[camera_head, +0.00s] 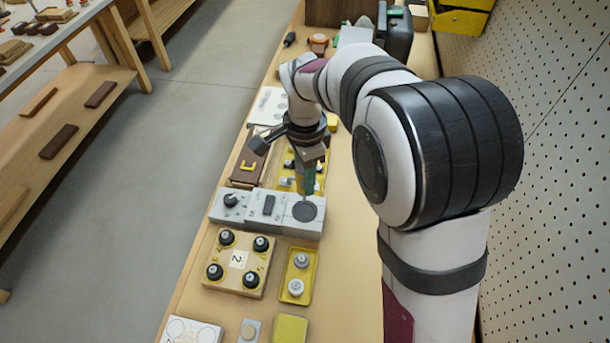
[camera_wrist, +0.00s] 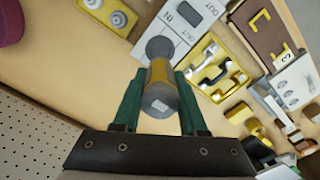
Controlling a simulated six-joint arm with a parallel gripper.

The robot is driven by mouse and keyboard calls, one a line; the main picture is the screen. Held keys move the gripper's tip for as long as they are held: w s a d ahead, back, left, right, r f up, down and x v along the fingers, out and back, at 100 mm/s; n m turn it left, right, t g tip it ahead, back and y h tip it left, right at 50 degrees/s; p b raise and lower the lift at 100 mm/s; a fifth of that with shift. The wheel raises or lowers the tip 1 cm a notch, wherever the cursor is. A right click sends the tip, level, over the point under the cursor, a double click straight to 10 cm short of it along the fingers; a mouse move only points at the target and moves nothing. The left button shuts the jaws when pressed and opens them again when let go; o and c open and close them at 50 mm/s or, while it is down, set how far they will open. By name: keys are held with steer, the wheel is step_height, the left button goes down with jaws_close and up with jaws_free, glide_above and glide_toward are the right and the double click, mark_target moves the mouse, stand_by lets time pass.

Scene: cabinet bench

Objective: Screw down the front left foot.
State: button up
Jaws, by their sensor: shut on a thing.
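A wooden block (camera_head: 238,276) marked 2 lies on the bench in the head view. A black foot stands at each corner: upper left (camera_head: 226,237), upper right (camera_head: 261,243), lower left (camera_head: 214,271) and lower right (camera_head: 251,280). I cannot tell which one counts as front left. My gripper (camera_head: 309,182) is beyond the block, over the grey panel. In the wrist view its green fingers (camera_wrist: 158,100) are shut on a grey cylinder with a yellow band (camera_wrist: 160,74). In the head view this cylinder is hidden or too small to make out.
The grey panel (camera_head: 256,207) has a dark round pad (camera_head: 305,211). A yellow tray (camera_head: 310,256) beside the block holds a grey and a white knob. Another yellow tray (camera_wrist: 237,75) holds several parts. A brown box (camera_head: 248,163) stands behind the panel. A pegboard wall is at right.

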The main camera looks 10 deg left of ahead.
jaws_close()
steer(key=s+a+r, duration=0.1)
steer(key=s+a, duration=0.3)
steer(key=a, duration=0.4)
steer(key=s+a, duration=0.5)
steer(key=a, duration=0.3)
steer(key=shift+s+f, duration=0.15)
steer(key=shift+f, duration=2.2)
steer(key=shift+f, duration=0.65)
step_height(320, 180, up, 6)
